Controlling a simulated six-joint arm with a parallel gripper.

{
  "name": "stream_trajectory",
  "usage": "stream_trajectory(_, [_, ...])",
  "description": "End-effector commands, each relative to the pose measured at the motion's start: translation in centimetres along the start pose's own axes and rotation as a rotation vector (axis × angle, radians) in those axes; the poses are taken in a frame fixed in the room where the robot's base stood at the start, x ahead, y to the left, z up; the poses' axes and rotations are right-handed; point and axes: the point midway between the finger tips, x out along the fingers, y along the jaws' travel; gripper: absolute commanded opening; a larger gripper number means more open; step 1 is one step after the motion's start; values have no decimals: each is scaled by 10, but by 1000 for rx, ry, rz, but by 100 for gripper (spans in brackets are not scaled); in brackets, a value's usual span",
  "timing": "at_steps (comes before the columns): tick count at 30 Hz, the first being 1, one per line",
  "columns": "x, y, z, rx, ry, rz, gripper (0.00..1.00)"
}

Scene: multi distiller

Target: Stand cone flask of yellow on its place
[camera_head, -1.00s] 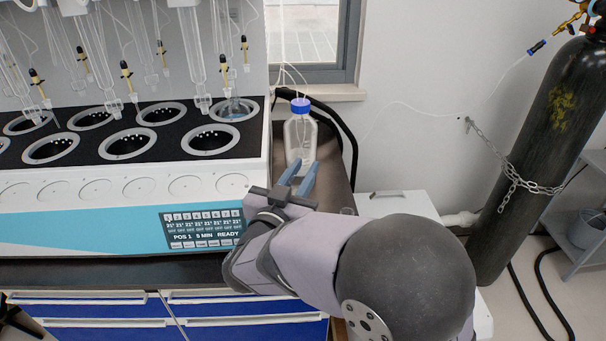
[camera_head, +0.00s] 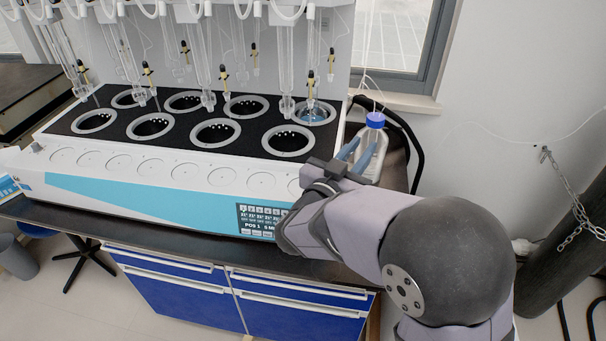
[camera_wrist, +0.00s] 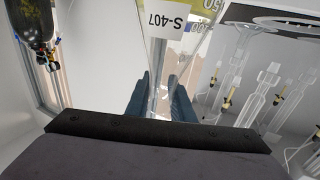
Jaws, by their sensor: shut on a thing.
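In the wrist view, a clear cone flask (camera_wrist: 172,48) with a white label reading S-407 and a yellow band is between the blue fingers of my gripper (camera_wrist: 163,92). The fingers are shut on its narrow neck. Its wide end runs out of the top of that view. In the head view my gripper (camera_head: 355,155) is at the right end of the distiller (camera_head: 150,215), close to the blue-capped bottle. I cannot make out the flask there. The distiller has two rows of ringed dark openings (camera_head: 216,132) and a row of round marks (camera_head: 186,172) on its white front ledge.
A clear bottle with a blue cap (camera_head: 371,148) stands just beyond my fingers. Glass tubes (camera_head: 285,70) hang over the openings, and a flask with blue liquid (camera_head: 316,113) sits in the back right one. A dark gas cylinder (camera_head: 560,250) and chain are at the right.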

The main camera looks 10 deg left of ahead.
Motion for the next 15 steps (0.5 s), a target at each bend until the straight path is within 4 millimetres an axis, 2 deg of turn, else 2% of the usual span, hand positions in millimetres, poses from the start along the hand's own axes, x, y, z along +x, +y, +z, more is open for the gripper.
stream_trajectory(1, [2, -8, -16, 2, 1, -14, 0])
stream_trajectory(7, [9, -52, -49, 2, 3, -112, 0])
stream_trajectory(12, [12, -99, -62, 2, 2, -232, 0])
stream_trajectory(15, [11, -118, -70, 1, 1, -292, 0])
